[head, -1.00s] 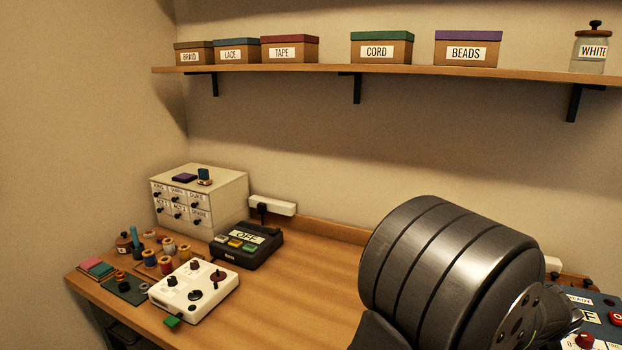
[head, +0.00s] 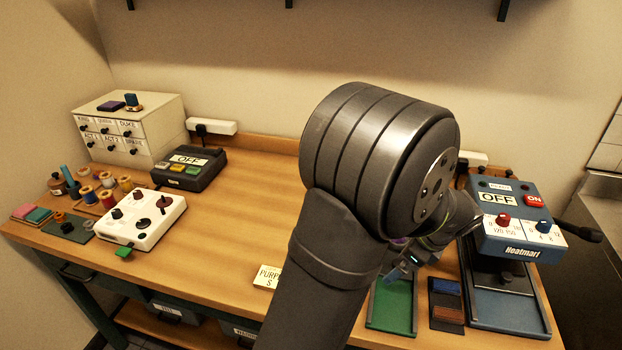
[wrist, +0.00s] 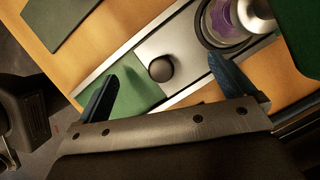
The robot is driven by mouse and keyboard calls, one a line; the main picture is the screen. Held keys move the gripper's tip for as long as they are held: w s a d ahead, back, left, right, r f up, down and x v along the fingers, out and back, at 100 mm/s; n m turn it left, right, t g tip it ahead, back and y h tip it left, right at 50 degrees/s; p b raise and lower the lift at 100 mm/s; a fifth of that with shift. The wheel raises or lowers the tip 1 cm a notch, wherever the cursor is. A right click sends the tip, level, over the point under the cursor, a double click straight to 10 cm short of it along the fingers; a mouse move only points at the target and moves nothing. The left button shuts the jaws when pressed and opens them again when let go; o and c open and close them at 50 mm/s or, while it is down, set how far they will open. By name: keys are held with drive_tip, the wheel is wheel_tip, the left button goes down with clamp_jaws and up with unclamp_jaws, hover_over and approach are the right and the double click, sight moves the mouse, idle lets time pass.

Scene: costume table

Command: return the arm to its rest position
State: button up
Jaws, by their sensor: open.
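My arm spans the middle of the head view and hides part of the table. My gripper (head: 405,262) shows only partly behind it, low over the table left of the blue press. In the wrist view my gripper (wrist: 162,68) is open, its two dark blue fingers wide apart. Between and beyond the fingers lie a black round knob (wrist: 161,69) on a silvery plate and a green patch (wrist: 137,91). I cannot tell how far above them the fingers are. Nothing is seen held.
A blue press (head: 515,215) reading OFF stands at right, with a green tray (head: 393,310) nearby. A white control box (head: 140,219), a black OFF unit (head: 190,168) and a drawer cabinet (head: 128,128) stand left. A clear vessel with purple inside (wrist: 238,18) is near the right finger.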

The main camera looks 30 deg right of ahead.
drive_tip(key=w+a+r+n+g+h, duration=0.1)
drive_tip(key=w+a+r+n+g, duration=0.2)
drive_tip(key=r, duration=0.6)
drive_tip(key=a+r+n+g, duration=0.1)
drive_tip(key=a+r+g, duration=0.25)
drive_tip(key=r, duration=0.45)
drive_tip(key=w+r+h, duration=0.4)
drive_tip(key=w+r, duration=0.6)
drive_tip(key=shift+n+g, duration=0.3)
drive_tip(key=shift+g, duration=0.05)
drive_tip(key=x, duration=1)
drive_tip(key=shift+w+d, duration=0.15)
drive_tip(key=shift+d, duration=0.05)
drive_tip(key=v, duration=1)
drive_tip(key=x, duration=1)
